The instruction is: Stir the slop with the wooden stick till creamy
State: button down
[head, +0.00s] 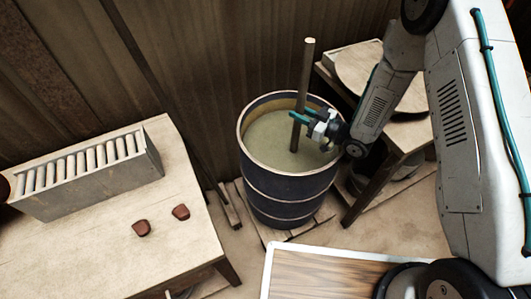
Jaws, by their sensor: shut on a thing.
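The wooden stick (305,80) stands nearly upright, tilted slightly, with its lower end in the slop (270,141). The slop is a greenish-beige mass in a dark drum (288,187) with a pale rim; its surface looks smooth, but its texture is too small to judge. My gripper (302,121) reaches in from the right over the drum's rim and is shut on the stick a little above the slop. The stick's end below the surface is hidden.
The drum stands on wooden slats against a corrugated wall. At left, a table (110,225) holds a rack of pale rods (85,170) and two reddish-brown pieces (181,212). At right, a wooden stand (398,140) carries a round board. A wood-grain panel (320,274) lies in front.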

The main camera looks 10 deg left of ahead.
aim_at(309, 75)
jog(key=shift+r, duration=7.65)
